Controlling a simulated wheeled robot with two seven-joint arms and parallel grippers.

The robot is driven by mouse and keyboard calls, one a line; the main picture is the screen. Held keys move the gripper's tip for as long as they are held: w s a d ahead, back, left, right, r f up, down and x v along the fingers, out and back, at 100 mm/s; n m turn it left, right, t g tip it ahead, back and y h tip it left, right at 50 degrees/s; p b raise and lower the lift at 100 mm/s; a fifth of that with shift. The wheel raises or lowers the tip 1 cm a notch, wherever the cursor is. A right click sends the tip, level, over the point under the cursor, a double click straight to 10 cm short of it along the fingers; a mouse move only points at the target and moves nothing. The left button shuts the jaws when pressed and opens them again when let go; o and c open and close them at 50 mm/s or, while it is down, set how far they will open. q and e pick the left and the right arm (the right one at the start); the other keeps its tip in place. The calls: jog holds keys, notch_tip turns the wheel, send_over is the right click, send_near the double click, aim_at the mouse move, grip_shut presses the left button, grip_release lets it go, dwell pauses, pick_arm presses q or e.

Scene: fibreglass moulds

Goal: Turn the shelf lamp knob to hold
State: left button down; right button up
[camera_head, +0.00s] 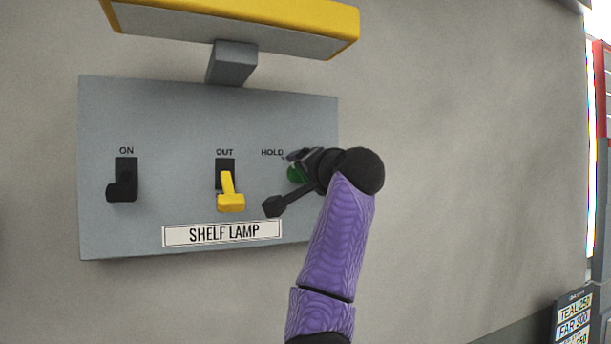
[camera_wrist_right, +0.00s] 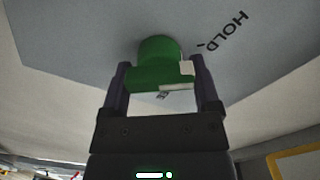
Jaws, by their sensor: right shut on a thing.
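The grey panel (camera_head: 150,225) on the wall bears the label SHELF LAMP (camera_head: 222,233). At its right end the green knob (camera_head: 295,174) sits below and right of the word HOLD (camera_head: 271,153), mostly hidden by my right gripper (camera_head: 303,160). In the right wrist view the green knob (camera_wrist_right: 158,65) is between the two fingers of my right gripper (camera_wrist_right: 159,70), which is shut on it. A white mark (camera_wrist_right: 186,68) shows on the knob's right side. The word HOLD (camera_wrist_right: 230,32) and a small tick are up and right of it. My left gripper is not in view.
A black switch (camera_head: 122,188) under ON and a yellow switch (camera_head: 230,195) under OUT are left of the knob. A yellow-edged lamp (camera_head: 240,28) juts out above the panel on a grey bracket (camera_head: 231,64). The wall right of my arm is bare.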

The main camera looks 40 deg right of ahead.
jog(key=shift+w+f+n, duration=0.1)
jog(key=shift+f+n, duration=0.05)
jog(key=shift+n, duration=0.85)
jog(key=o, duration=1.1)
jog(key=b+v, duration=0.5)
jog(key=v, duration=0.5)
jog(key=shift+b, duration=0.4)
